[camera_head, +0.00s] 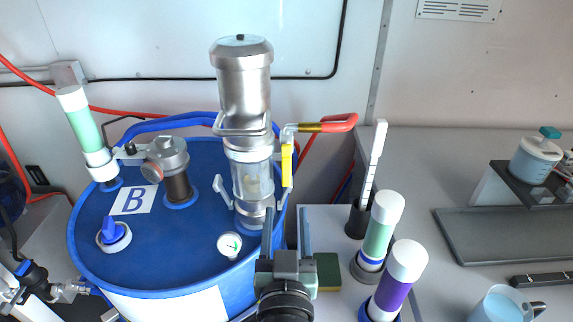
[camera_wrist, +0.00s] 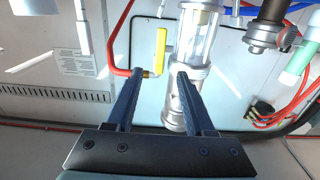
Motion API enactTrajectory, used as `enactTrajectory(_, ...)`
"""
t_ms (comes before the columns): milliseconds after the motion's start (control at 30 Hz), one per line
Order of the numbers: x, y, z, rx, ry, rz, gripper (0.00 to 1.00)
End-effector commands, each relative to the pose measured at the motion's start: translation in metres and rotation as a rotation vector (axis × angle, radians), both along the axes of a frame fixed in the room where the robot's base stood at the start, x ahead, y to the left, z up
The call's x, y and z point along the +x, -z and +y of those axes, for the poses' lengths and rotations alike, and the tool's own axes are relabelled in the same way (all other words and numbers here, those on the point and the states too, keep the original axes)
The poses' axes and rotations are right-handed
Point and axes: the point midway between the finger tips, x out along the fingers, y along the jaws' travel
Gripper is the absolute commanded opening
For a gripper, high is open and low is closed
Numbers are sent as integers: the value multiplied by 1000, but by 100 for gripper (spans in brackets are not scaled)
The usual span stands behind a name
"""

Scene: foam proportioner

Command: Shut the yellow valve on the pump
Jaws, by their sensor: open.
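The yellow valve handle (camera_head: 286,165) stands about upright on the right side of the silver pump (camera_head: 243,90). A brass fitting and red hose join at its upper end. In the wrist view the yellow handle (camera_wrist: 161,52) lies just beyond the gap between my fingertips, beside the pump's clear cylinder (camera_wrist: 197,38). My gripper (camera_head: 287,213) is open and empty, below the handle in the head view. Its two blue-grey fingers (camera_wrist: 160,74) point toward the valve. I see no contact with the handle; the exact distance is unclear.
The pump stands on a blue drum (camera_head: 100,235) marked B, with a gauge (camera_head: 229,244) near my gripper. Green (camera_head: 382,225) and purple (camera_head: 393,290) tubes stand to the right. A red hose (camera_head: 340,123) curves beside the valve. A grey tray (camera_head: 500,235) lies farther right.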

Motion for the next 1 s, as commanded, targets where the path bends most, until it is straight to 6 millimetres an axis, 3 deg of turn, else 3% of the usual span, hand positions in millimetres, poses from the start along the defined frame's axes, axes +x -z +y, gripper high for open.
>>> enactTrajectory(500, 90, -3, 0, 2, 0, -3, 54)
enactTrajectory(700, 108, -2, 1, 1, -1, -3, 54)
enactTrajectory(1000, 113, -1, 1, 0, -1, -2, 54)
